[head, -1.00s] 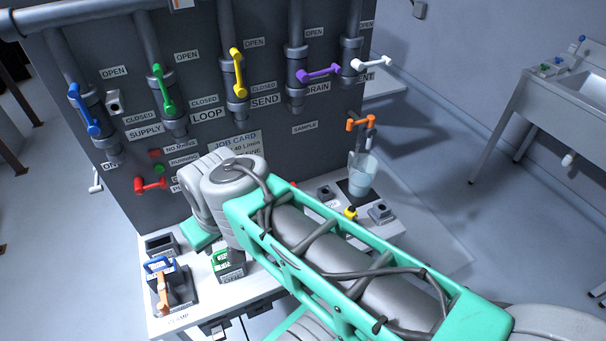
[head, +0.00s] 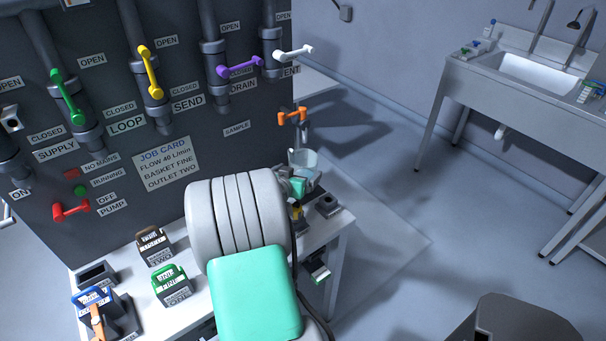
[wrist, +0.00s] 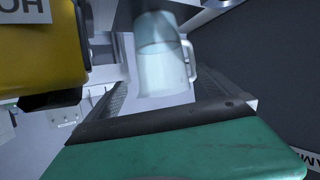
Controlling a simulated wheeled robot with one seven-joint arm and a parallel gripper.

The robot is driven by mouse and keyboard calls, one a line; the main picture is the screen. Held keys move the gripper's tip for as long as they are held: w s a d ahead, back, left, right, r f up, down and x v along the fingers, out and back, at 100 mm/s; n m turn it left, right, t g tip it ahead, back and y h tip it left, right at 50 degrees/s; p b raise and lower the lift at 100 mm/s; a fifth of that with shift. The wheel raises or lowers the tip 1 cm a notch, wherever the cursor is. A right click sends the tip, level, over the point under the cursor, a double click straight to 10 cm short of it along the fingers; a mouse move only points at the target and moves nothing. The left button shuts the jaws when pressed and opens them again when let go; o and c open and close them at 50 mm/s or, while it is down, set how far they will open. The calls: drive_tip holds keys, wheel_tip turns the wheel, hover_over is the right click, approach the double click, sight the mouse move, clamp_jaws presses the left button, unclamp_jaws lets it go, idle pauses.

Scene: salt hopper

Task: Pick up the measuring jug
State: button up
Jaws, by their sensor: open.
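The measuring jug (head: 303,158) is pale and see-through and stands under the orange-handled sample tap (head: 293,117) at the bench's right end. My arm and gripper (head: 297,184) hide its lower part in the head view. In the wrist view, the jug (wrist: 160,65) shows ahead, with its handle on the right side. My gripper (wrist: 165,82) is open, one grey finger toward each side of the jug's picture. I cannot tell whether either finger touches it.
A yellow block with a partly visible label (wrist: 40,50) is close at the left of the wrist view. The dark valve panel (head: 235,155) stands behind the bench. A green-handled block (head: 171,285) is on the bench's left. Open floor lies to the right.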

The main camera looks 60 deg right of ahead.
drive_tip(key=p+x, duration=0.1)
drive_tip(key=x, duration=0.5)
drive_tip(key=shift+w, duration=0.1)
drive_tip(key=shift+r, duration=0.1)
drive_tip(key=shift+c, duration=0.4)
drive_tip(key=c, duration=1.4)
drive_tip(key=shift+c, duration=0.2)
drive_tip(key=shift+r, duration=0.1)
